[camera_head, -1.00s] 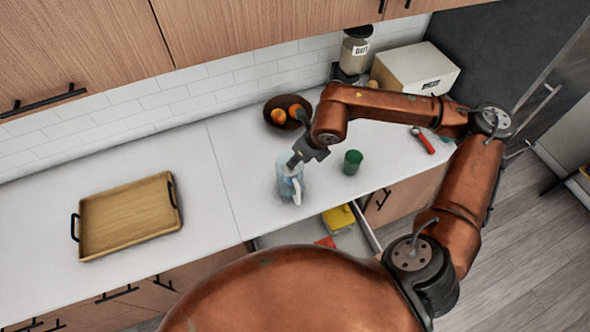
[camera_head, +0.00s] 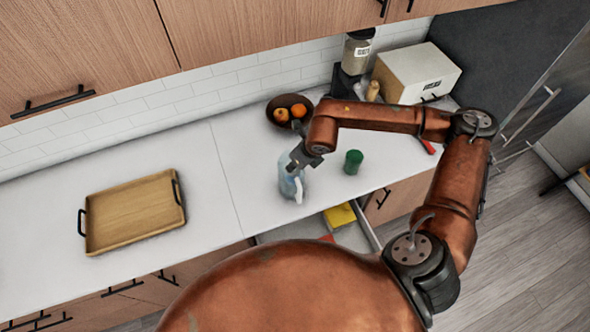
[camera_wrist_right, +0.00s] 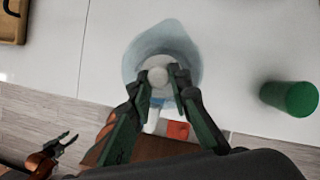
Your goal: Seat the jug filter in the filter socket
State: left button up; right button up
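A pale blue, see-through jug (camera_head: 291,187) with a white handle stands upright on the counter below my right gripper (camera_head: 298,158). The right wrist view looks down into the jug (camera_wrist_right: 190,50). There a round white piece, seemingly the jug filter (camera_wrist_right: 158,75), sits between the fingertips of my right gripper (camera_wrist_right: 159,72), which appear closed on its sides. The filter socket is not distinguishable, and I cannot tell whether the filter touches it. My left gripper (camera_wrist_right: 52,147) shows low at the left of the wrist view, empty with fingers apart, away from the jug.
A green cylinder (camera_head: 353,162) stands just right of the jug. A fruit bowl (camera_head: 276,116) is behind it, a white box (camera_head: 415,72) at back right. A wooden tray (camera_head: 130,240) lies left. An open drawer (camera_head: 360,238) with a yellow item is below the counter's front edge.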

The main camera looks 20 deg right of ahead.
grip_shut()
jog(key=shift+r, duration=0.1)
notch_tip(320, 180, up, 9)
jog(key=shift+f+b, duration=0.1)
jog(key=shift+b, duration=1.15)
notch_tip(320, 180, up, 3)
jog(key=shift+r+p, duration=0.15)
jog(key=shift+p, duration=0.9)
